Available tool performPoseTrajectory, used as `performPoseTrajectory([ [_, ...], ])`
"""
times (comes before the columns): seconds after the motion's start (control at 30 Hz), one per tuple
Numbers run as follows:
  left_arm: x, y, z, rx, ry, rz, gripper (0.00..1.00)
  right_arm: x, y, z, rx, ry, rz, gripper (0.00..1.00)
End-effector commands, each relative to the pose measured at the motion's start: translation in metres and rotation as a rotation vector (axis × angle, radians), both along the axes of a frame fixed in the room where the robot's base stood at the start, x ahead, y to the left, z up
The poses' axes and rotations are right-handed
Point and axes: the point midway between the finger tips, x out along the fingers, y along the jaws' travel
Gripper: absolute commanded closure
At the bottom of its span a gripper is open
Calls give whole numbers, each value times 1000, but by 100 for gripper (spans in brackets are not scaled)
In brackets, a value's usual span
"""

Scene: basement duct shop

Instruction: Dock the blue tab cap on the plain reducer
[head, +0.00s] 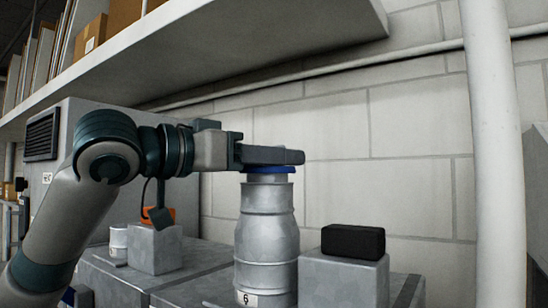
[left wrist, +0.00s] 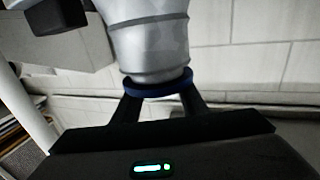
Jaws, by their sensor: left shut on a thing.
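The plain reducer (head: 266,240) is a grey metal duct piece with a narrower neck, standing upright on a grey surface, with a label near its base. The blue tab cap (head: 270,170) is at the reducer's top end, under my left gripper (head: 284,156). The left gripper is shut on the cap, its fingers level above the neck. In the left wrist view the blue cap (left wrist: 158,87) lies across the end of the reducer (left wrist: 150,38), between the two fingers (left wrist: 162,106). The cap looks against the rim; I cannot tell if it is fully seated. My right gripper is not in view.
A black box (head: 353,241) sits on a grey block (head: 342,282) close to the reducer's right. An orange item (head: 158,214) rests on another block (head: 154,250) at left. A shelf (head: 220,50) hangs overhead; a white pipe (head: 492,150) stands at right.

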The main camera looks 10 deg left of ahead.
Motion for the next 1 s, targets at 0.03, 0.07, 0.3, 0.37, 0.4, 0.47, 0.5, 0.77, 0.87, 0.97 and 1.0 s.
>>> performPoseTrajectory([
  [0.03,0,0,0,-1,-1,0,85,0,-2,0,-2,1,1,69],
  [0.07,0,0,0,-1,-1,0,85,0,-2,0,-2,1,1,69],
  [0.3,-1,0,0,-1,-1,0,85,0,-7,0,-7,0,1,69],
  [0.37,-1,0,0,-1,-1,0,85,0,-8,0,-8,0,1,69],
  [0.4,-1,0,0,-1,-1,0,85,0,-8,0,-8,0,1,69],
  [0.47,-1,0,0,0,0,0,85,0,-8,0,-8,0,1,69],
  [0.5,-1,0,0,-1,-1,0,85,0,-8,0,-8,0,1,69],
  [0.77,-1,0,0,0,0,0,85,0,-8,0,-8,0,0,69],
  [0.87,-1,0,0,-1,-1,-1,85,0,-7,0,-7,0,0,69],
  [0.97,-1,0,1,-1,-1,0,85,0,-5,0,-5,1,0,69],
  [1.0,-1,0,1,-1,-1,0,85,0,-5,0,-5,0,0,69],
])
